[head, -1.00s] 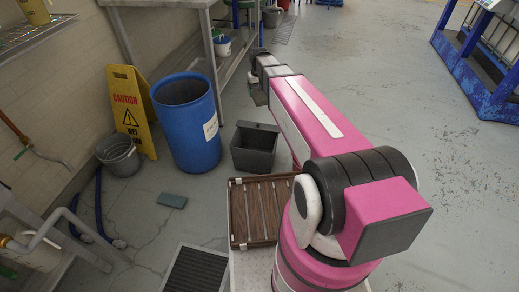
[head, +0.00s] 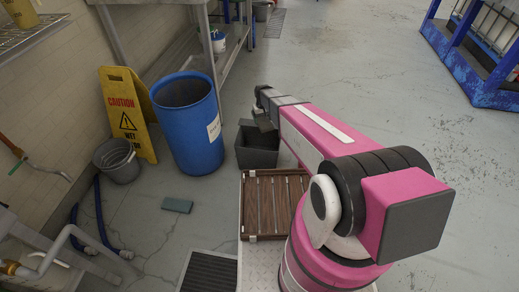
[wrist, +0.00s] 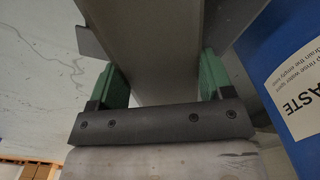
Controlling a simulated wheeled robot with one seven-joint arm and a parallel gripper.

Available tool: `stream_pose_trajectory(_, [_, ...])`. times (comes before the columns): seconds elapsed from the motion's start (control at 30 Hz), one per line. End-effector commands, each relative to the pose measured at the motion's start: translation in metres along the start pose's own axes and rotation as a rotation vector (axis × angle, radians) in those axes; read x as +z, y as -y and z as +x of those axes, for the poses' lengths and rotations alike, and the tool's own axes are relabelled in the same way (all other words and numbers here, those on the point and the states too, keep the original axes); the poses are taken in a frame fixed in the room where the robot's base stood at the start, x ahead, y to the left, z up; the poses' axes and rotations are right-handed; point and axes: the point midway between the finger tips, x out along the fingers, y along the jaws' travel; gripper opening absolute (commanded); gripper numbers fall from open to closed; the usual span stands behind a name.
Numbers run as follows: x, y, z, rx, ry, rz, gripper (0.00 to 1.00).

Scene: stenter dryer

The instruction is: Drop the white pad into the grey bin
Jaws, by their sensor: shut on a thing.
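My gripper (head: 264,112) is at the far end of my pink arm, beside or over the rim of the grey bin (head: 258,157) in the head view. In the wrist view its green fingers (wrist: 163,82) are closed on the two sides of a flat slab, the white pad (wrist: 165,45), which looks grey-beige in shade. Dark grey surfaces behind the pad look like the bin (wrist: 104,20). The pad cannot be made out clearly in the head view. The inside of the bin is mostly hidden by my gripper.
A blue barrel (head: 188,135) stands close left of the bin. Further left are a yellow caution sign (head: 126,110) and a grey bucket (head: 117,162). A metal table (head: 215,35) stands behind. The floor to the right is open.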

Motion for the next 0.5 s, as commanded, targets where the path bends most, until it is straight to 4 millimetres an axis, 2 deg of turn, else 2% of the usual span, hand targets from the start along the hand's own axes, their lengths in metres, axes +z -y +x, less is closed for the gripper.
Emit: stream_pose_trajectory(0.5, [-0.001,0.000,0.048,0.000,0.001,0.000,0.45])
